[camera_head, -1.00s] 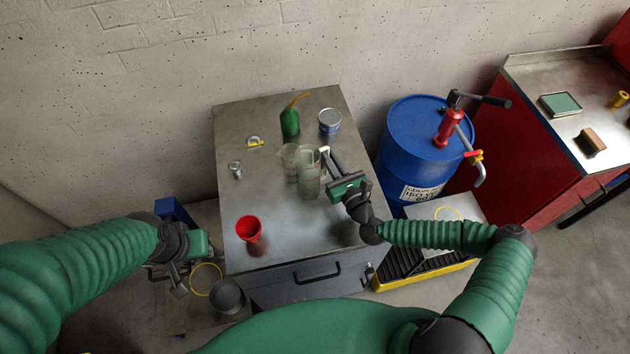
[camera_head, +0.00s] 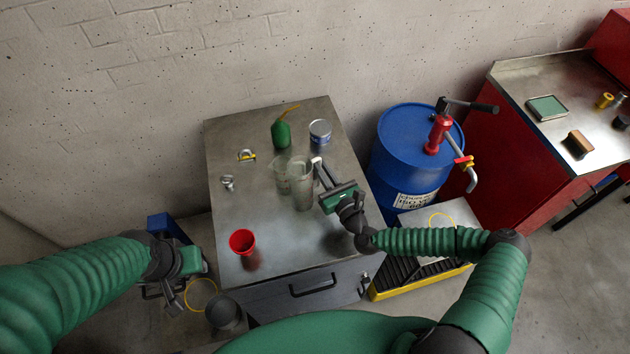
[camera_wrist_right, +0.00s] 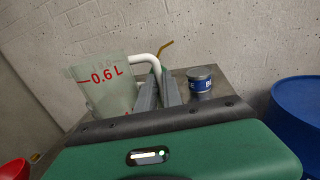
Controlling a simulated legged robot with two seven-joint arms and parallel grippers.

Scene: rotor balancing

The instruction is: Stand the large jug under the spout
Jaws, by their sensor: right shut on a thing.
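Two clear jugs stand close together on the metal cabinet top in the head view. The taller jug (camera_head: 303,187) is in front and right of the other jug (camera_head: 281,176). My right gripper (camera_head: 318,164) is shut on the taller jug's white handle, on its right side. In the right wrist view, a jug (camera_wrist_right: 108,85) marked 0.6 L shows upright, with its white handle (camera_wrist_right: 146,58) running between my fingers. The spout (camera_head: 472,181) hangs from the red pump on the blue drum (camera_head: 402,160), to the right. My left gripper (camera_head: 160,297) looks open and empty at lower left.
A red cup (camera_head: 242,241), green oil can (camera_head: 281,134), tin (camera_head: 320,132) and small metal parts stand on the cabinet top (camera_head: 240,130). A red bench (camera_head: 520,140) stands at right.

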